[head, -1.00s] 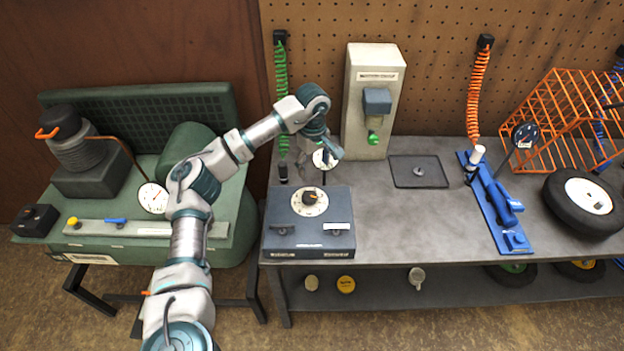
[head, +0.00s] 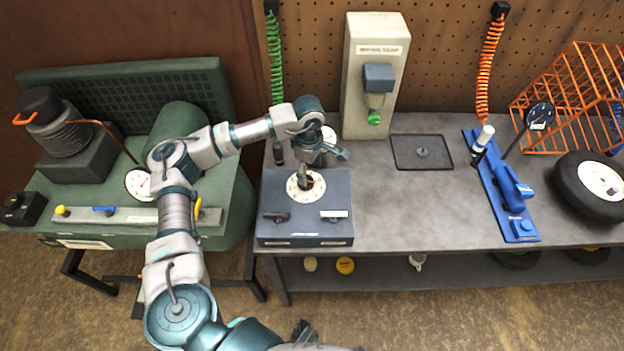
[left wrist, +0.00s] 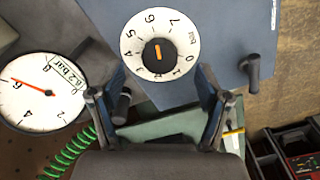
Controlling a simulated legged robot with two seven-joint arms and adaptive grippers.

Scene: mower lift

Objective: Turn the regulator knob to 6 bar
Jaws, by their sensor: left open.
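The regulator knob (head: 306,183) is black with an orange mark, at the centre of a white numbered dial on a blue-grey box (head: 305,232). The knob also shows in the left wrist view (left wrist: 158,51); I cannot tell which end of its mark is the pointer. My left gripper (head: 310,170) is over the dial, partly covering it. In the left wrist view my open fingers (left wrist: 160,76) are spread, with the knob ahead between their tips and nothing held. A white gauge (left wrist: 38,92) with a red needle near 6 carries a "6.2 bar" label.
A pale dispenser (head: 372,90), a dark tray (head: 421,152) and a blue tool (head: 505,190) stand to the right. The green compressor (head: 185,130) is left. The bench (head: 400,215) is clear right of the box.

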